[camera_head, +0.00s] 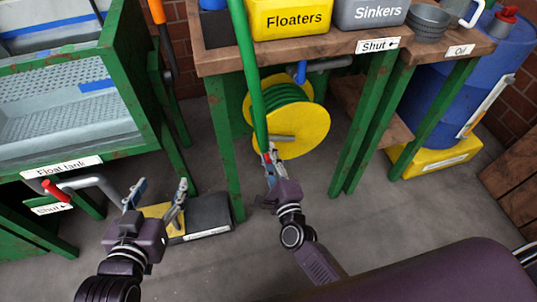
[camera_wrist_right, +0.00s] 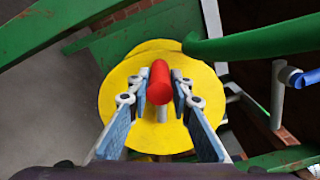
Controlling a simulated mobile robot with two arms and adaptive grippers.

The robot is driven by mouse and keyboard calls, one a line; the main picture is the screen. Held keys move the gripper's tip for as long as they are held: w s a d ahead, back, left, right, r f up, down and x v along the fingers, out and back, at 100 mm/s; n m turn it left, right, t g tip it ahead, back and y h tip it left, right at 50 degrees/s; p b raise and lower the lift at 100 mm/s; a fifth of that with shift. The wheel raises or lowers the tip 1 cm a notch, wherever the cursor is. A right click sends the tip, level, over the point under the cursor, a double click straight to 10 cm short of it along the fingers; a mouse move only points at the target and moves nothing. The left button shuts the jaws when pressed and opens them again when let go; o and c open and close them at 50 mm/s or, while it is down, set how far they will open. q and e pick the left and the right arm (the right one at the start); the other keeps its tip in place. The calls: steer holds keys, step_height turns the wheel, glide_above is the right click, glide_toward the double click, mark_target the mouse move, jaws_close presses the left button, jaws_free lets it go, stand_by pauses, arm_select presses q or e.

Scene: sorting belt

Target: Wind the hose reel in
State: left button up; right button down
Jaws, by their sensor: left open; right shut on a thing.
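The hose reel (camera_head: 318,128) has yellow discs with green hose (camera_head: 285,93) wound between them, and hangs under the wooden bench. Its yellow disc (camera_wrist_right: 118,98) also fills the middle of the right wrist view. My right gripper (camera_head: 271,157) is at the lower front of the reel. In the right wrist view its fingers (camera_wrist_right: 161,85) are shut on the red crank handle (camera_wrist_right: 160,70). A green hose (camera_head: 247,60) runs down in front of the reel.
The green float tank (camera_head: 50,168) with a red-handled tap (camera_head: 52,190) stands at the left. The wooden bench (camera_head: 215,62) carries a yellow Floaters bin (camera_head: 292,20) and a grey Sinkers bin (camera_head: 378,13). A blue drum (camera_head: 440,95) is at the right. Floor is clear between bench legs.

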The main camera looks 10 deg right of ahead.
steer(key=shift+d+r, duration=0.15)
steer(key=shift+d, duration=0.1)
steer(key=c, duration=1.7)
jaws_free()
steer(key=shift+c, duration=0.2)
steer(key=shift+s, duration=0.25)
steer(key=s, duration=1.1)
steer(key=shift+s+d, duration=0.15)
steer(key=shift+s, duration=0.1)
